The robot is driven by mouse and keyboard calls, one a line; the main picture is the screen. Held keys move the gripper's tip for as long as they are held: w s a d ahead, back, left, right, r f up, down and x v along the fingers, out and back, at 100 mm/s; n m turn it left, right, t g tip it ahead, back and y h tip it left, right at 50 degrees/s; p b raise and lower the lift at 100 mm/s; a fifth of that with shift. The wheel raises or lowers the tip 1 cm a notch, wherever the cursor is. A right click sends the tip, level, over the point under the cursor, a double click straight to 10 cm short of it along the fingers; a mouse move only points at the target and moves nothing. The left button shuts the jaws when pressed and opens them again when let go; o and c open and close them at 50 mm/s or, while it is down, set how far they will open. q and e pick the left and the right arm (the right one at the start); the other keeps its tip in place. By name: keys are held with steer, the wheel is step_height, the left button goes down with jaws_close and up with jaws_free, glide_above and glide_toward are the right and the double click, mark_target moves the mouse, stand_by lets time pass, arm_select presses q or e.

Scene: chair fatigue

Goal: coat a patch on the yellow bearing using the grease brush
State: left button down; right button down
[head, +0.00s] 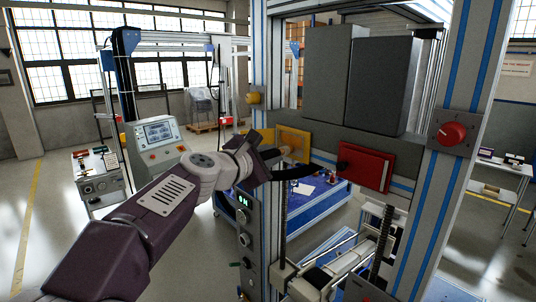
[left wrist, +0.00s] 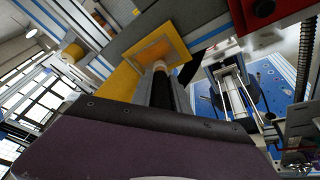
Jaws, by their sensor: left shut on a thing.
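The yellow bearing (head: 293,143) is a square plate on the machine's grey crossbeam; in the left wrist view it (left wrist: 178,42) has a lighter framed patch. My left gripper (head: 282,162) is just in front of it, shut on the grease brush. In the left wrist view the brush (left wrist: 161,92) has a dark handle and a pale tip at the plate's lower part. The tip looks at or very near the patch; I cannot tell whether it touches. In the head view the gripper hides most of the brush. My right gripper is out of view.
A red bearing (head: 365,167) sits right of the yellow one on the same beam. A red knob (head: 452,133) is on the right post. A control console (head: 158,143) stands left. A blue table (head: 325,197) lies behind and below the gripper.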

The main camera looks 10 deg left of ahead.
arm_select(q)
steer(key=shift+d, duration=0.1)
steer(key=shift+w+a, duration=0.55)
steer(key=shift+a, duration=0.25)
steer(key=shift+w+a, duration=0.9)
steer(key=shift+a, duration=0.15)
steer(key=shift+s+a+b, duration=0.7)
steer(key=shift+s+a, duration=0.2)
steer(key=shift+s, duration=0.3)
steer(key=shift+s+a+b, duration=0.65)
steer(key=shift+s+a, duration=0.2)
steer(key=shift+s, duration=0.35)
